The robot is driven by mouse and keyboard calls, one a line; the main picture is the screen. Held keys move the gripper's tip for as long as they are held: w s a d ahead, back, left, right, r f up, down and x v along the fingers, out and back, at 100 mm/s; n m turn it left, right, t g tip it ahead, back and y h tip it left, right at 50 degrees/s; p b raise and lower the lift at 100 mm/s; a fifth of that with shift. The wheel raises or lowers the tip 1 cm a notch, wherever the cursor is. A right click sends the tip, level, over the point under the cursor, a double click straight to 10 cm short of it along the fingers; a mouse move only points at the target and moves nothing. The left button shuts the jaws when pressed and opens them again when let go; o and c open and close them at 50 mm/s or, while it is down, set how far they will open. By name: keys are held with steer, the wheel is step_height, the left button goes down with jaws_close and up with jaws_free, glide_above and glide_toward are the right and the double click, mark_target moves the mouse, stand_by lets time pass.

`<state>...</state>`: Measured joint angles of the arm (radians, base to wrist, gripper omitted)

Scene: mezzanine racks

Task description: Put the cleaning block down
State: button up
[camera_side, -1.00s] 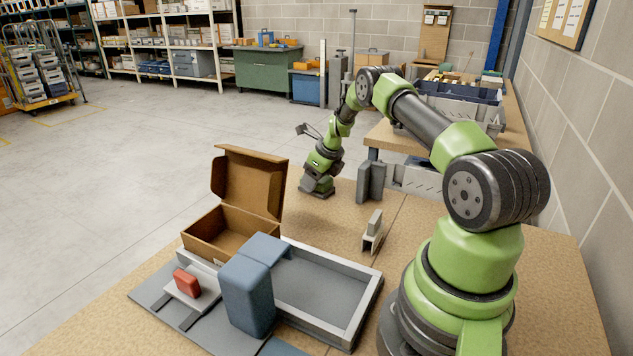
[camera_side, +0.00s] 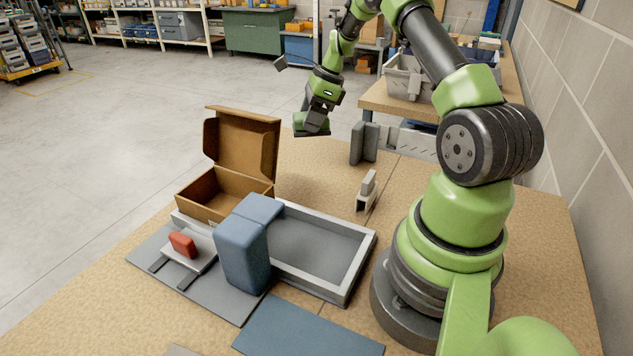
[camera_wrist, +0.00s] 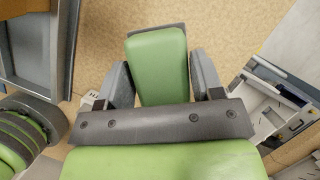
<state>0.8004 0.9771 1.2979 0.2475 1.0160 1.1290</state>
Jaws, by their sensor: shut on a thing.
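The cleaning block appears to be the green block with a dark grey edge (camera_wrist: 158,62) between my fingers in the wrist view. My gripper (camera_wrist: 162,85) is shut on it, one grey finger on each side. In the side view my gripper (camera_side: 322,98) is near the far edge of the table, right of the open cardboard box. The held block (camera_side: 312,124) shows there as a small green and dark shape under the gripper. It seems to be above the tabletop, but I cannot tell how large the gap is.
The cardboard box (camera_side: 192,196), a shallow grey tray (camera_side: 357,270) and a tall blue-grey block (camera_side: 243,262) stand together. A red piece (camera_side: 183,244) sits left of them. A blue mat (camera_side: 305,330) lies in front. Grey uprights (camera_side: 358,143) and a small bracket (camera_side: 366,190) stand right of my gripper.

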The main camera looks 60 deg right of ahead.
steer(key=s+a+n+g+y, duration=0.2)
steer(key=s+a+n+g, duration=0.4)
steer(key=n, duration=0.5)
steer(key=f, duration=0.3)
steer(key=f+t, duration=0.1)
steer(key=f, duration=0.2)
steer(key=w+f+t, duration=0.1)
steer(key=f, duration=0.2)
steer(key=shift+a+f, duration=0.1)
steer(key=shift+a, duration=0.3)
steer(key=shift+f, duration=0.15)
steer(key=o, duration=0.9)
